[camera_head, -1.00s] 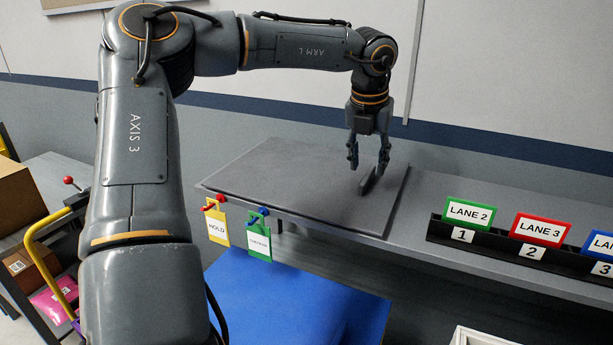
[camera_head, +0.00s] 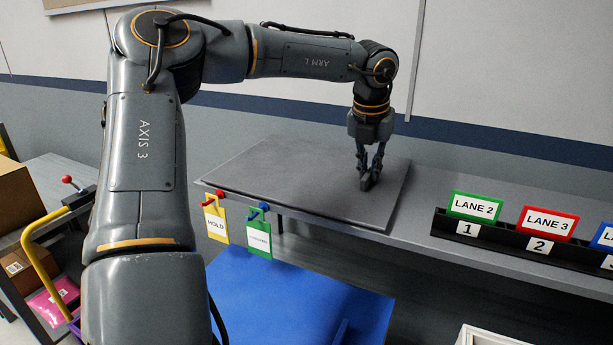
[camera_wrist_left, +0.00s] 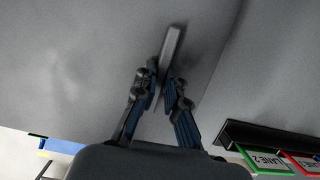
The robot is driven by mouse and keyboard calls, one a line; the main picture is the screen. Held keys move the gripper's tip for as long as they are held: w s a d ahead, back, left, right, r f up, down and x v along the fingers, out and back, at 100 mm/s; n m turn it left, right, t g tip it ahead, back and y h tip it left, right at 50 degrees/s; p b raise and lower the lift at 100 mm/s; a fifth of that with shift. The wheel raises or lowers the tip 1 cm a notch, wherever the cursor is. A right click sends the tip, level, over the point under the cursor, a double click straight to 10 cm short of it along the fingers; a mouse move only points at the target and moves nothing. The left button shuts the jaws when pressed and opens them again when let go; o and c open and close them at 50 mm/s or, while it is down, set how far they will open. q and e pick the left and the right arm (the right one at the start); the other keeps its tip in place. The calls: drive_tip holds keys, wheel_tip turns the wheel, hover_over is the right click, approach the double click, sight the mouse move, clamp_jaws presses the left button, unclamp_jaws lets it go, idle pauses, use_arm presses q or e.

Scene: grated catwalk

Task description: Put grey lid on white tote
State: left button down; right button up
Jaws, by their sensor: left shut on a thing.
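The grey lid (camera_head: 290,180) is a flat panel lying on the grey shelf. A dark upright handle (camera_head: 366,184) stands on it toward its right side. My left gripper (camera_head: 368,180) points down over the lid and is shut on this handle. In the left wrist view, the handle (camera_wrist_left: 171,48) runs between the two fingers of the gripper (camera_wrist_left: 165,88). A white-rimmed container, likely the white tote (camera_head: 488,336), shows only a corner at the bottom right edge. My right gripper is not in view.
A black rack with lane signs (camera_head: 470,206) stands on the shelf right of the lid. Yellow and green tags (camera_head: 258,238) hang at the shelf's front edge. A blue surface (camera_head: 290,300) lies below. A cart with boxes (camera_head: 18,215) stands at left.

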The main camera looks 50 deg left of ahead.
use_arm(q)
drive_tip(key=shift+r, duration=0.15)
drive_tip(key=shift+w+p+v, duration=0.25)
drive_tip(key=shift+p+v, duration=0.6)
drive_tip(key=shift+v, duration=0.3)
drive_tip(key=shift+a+r+p, duration=0.2)
drive_tip(key=shift+r+p, duration=0.6)
drive_tip(key=shift+r, duration=0.5)
